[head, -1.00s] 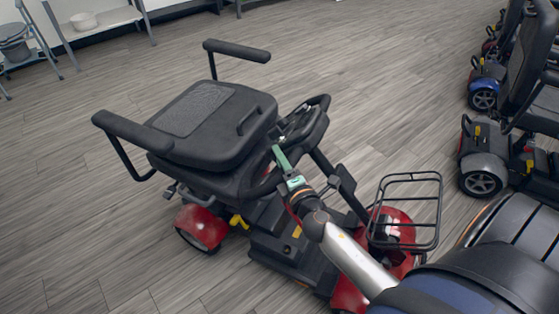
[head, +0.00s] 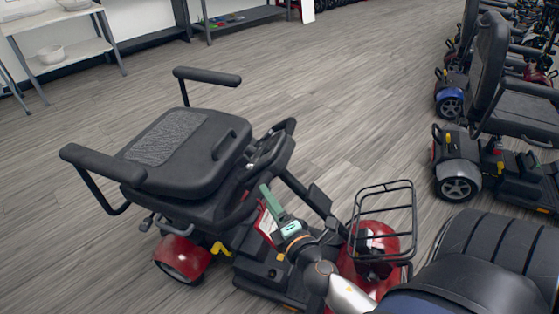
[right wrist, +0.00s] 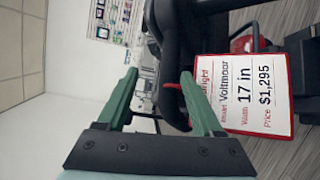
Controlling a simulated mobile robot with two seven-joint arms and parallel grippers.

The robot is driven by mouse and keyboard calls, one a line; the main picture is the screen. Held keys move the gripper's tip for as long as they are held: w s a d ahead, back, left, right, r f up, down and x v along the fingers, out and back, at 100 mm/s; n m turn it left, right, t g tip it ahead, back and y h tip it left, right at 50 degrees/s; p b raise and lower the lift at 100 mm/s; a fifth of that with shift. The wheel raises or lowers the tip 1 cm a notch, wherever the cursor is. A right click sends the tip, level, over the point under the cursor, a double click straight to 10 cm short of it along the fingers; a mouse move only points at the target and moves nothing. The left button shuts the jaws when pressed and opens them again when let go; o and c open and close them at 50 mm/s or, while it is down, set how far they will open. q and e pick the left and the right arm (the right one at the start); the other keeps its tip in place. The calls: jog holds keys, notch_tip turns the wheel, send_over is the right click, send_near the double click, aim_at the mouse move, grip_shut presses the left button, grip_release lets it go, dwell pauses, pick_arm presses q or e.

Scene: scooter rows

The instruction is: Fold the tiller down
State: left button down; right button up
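The red scooter's tiller (head: 306,192) slants up and left from the front basket toward the seat (head: 190,150). Its dark handlebar (head: 268,155) lies close against the seat's right edge. A red-edged price card (right wrist: 245,95) hangs beside the right finger. My left gripper is out of view.
A wire basket (head: 385,222) stands over the red front cover, right of the tiller. Another scooter (head: 500,170) is parked at the right, with more behind it. White shelves (head: 65,40) stand at the back left. The floor behind the scooter is clear.

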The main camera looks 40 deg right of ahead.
jog(key=shift+b+v, duration=0.75)
jog(key=shift+v, duration=1.75)
